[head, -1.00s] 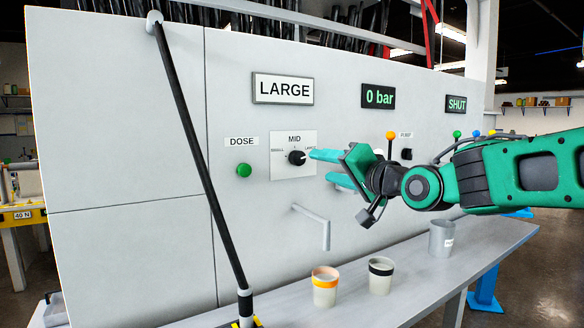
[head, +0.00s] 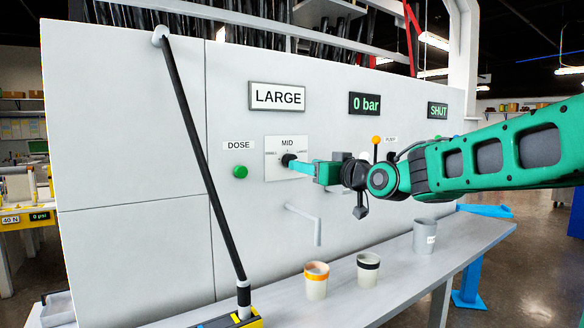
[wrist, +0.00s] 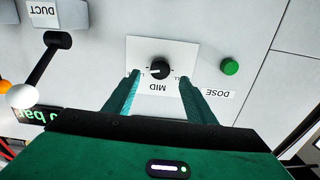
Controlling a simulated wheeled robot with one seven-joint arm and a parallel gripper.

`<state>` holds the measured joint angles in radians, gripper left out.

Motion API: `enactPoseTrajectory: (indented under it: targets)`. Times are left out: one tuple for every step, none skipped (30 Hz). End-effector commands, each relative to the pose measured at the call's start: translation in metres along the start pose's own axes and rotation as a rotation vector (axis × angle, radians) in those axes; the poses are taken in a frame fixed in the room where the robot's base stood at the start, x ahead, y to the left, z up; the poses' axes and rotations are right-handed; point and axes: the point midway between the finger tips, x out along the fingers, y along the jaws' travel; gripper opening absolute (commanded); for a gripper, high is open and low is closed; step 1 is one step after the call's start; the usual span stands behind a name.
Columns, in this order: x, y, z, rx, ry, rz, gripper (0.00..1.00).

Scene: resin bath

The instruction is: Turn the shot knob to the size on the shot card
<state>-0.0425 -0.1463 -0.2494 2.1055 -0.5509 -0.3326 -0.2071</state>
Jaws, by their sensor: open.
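The shot card (head: 277,96) on the white panel reads LARGE. Below it, the black shot knob (head: 289,160) sits on a white dial plate (head: 280,175) marked SMALL on the left, MID on top and LARGE on the right. I cannot clearly tell which mark its pointer faces. My gripper (head: 298,165) is open at the knob, coming from the right. In the wrist view, upside down, the knob (wrist: 159,69) shows between and slightly beyond my fingertips (wrist: 159,77), with a gap on each side. The fingers partly cover the plate.
A green DOSE button (head: 240,172) is left of the plate. A spout (head: 305,222) juts out below, above a bench with an orange-banded cup (head: 316,281), a black-banded cup (head: 368,270) and a grey cup (head: 425,237). A black pole (head: 203,165) slants in front of the panel.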

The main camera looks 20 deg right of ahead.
Motion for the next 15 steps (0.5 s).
enactPoseTrajectory:
  targets:
    - [0.01,-0.001,0.001,-0.001,-0.002,-0.002,0.5]
    - [0.016,0.0,0.001,-0.001,-0.001,-0.002,0.5]
    - [0.022,0.0,0.0,0.0,0.0,-0.001,0.5]
    - [0.027,0.0,0.001,0.0,-0.001,-0.001,0.5]
    - [0.032,0.0,0.001,0.0,0.0,0.0,0.5]
    - [0.037,0.0,0.0,0.0,0.0,-0.001,0.5]
    - [0.042,0.0,0.0,0.0,0.0,-0.001,0.5]
    - [0.045,0.0,0.0,0.0,0.0,-0.001,0.5]
    - [0.05,-0.001,0.0,0.0,0.001,-0.001,0.5]
    - [0.052,0.0,0.0,0.0,0.001,-0.001,0.5]
    - [0.054,0.0,0.0,0.0,0.001,-0.001,0.5]
    - [0.057,0.0,0.0,0.001,0.001,0.0,0.5]
    - [0.059,0.0,0.0,0.001,0.001,0.0,0.5]
    - [0.06,0.0,0.0,0.001,0.001,0.0,0.5]
    - [0.061,0.0,0.0,0.001,0.001,0.0,0.5]
